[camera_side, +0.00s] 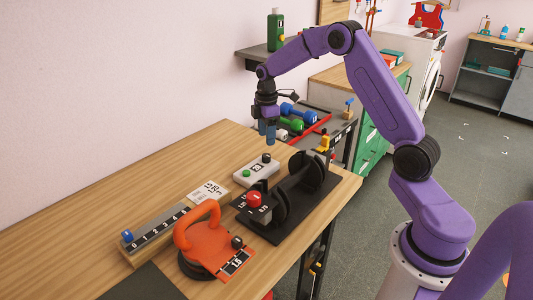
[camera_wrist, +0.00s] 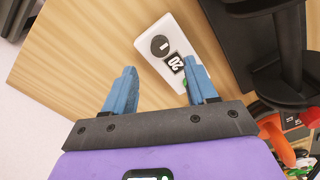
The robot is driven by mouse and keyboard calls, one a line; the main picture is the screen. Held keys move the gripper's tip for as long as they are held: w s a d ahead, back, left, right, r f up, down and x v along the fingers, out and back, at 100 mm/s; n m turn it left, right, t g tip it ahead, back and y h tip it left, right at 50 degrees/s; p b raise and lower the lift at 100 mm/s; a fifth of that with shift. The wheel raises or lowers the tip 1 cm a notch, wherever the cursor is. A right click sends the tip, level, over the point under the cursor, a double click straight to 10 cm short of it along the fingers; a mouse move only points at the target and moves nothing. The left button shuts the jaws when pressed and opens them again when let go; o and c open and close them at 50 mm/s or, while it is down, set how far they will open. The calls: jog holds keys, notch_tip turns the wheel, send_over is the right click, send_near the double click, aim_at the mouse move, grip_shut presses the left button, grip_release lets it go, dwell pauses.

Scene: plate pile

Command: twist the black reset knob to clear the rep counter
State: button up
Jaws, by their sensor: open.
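The white counter box (camera_side: 258,175) lies on the wooden table under my gripper. The black reset knob (camera_side: 266,157) stands at its far right end, with a small display beside it and a green button (camera_side: 246,173) at the other end. In the wrist view the knob (camera_wrist: 159,45) has a pale mark on top, and the display (camera_wrist: 176,63) reads 20. My gripper (camera_side: 267,139) hangs above the knob with its blue fingers pointing down. It is open and empty, apart from the knob. In the wrist view the right finger partly covers the box near the green button.
A black rack (camera_side: 306,205) with upright discs and a red ball-topped part stands close right of the box. An orange-handled kettlebell (camera_side: 199,240) and a numbered slider scale (camera_side: 158,234) are nearer. Dumbbells (camera_side: 290,124) lie on a shelf behind. The table left of the box is clear.

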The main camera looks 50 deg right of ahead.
aim_at(267, 155)
notch_tip(267, 155, down, 8)
jog(key=shift+r, duration=0.1)
dwell(0.4)
jog(key=c, duration=1.1)
